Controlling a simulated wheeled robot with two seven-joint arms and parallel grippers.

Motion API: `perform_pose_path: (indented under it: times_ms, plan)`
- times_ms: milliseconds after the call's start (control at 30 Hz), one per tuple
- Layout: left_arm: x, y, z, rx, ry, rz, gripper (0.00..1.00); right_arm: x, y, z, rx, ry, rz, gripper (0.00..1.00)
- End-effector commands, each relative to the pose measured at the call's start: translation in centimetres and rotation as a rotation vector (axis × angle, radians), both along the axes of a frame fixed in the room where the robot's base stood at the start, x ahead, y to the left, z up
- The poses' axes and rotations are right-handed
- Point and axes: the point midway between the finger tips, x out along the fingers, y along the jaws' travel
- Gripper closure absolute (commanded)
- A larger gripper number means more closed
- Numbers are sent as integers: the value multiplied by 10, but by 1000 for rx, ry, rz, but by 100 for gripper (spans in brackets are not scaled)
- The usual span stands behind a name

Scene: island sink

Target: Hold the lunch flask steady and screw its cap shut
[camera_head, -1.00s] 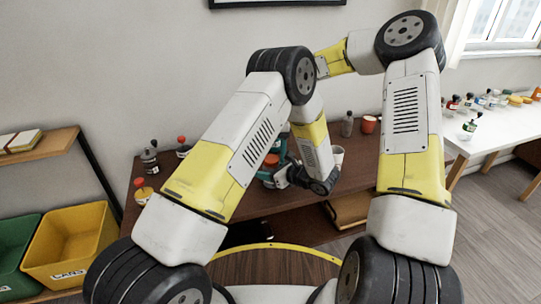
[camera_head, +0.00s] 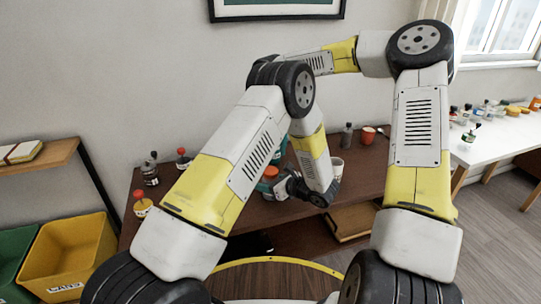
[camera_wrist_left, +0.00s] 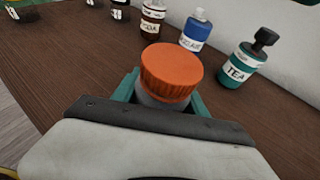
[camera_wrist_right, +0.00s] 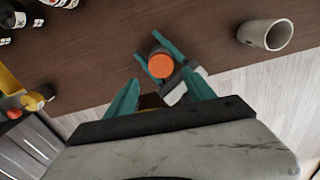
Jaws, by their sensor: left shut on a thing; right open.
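The lunch flask stands between the teal fingers of my left gripper (camera_wrist_left: 167,95), which is shut on its body. Its orange cap (camera_wrist_left: 172,68) sits on top, seen from above in the left wrist view; whether it is tight cannot be told. The head view shows the orange cap (camera_head: 270,171) beside my left gripper, partly hidden by my left arm. In the right wrist view, my right gripper (camera_wrist_right: 160,76) is open and empty, its fingers spread to both sides below the orange cap (camera_wrist_right: 160,65).
A pale mug (camera_wrist_right: 266,34) stands on the brown table (camera_wrist_right: 190,20) near the flask. A teal TEA bottle (camera_wrist_left: 238,68), a blue bottle (camera_wrist_left: 196,30) and a brown bottle (camera_wrist_left: 152,18) stand behind it.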

Motion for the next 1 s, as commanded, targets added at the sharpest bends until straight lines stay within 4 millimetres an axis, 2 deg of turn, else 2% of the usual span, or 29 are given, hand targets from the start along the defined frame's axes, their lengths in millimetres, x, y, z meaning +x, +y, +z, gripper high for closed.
perform_pose_path:
  times_ms: [133,467,567,800,1000]
  plan:
    - [0,0,0,0,0,0,100,0,-1,9,1,-2,67,37]
    - [0,0,0,0,0,0,100,0,-1,7,-1,-1,71,37]
    - [0,0,0,0,0,0,100,0,-2,-1,-1,0,70,37]
    - [0,0,0,0,0,0,100,0,-2,-38,1,1,69,37]
    - [0,0,0,0,0,0,100,0,-2,-62,0,-1,69,37]
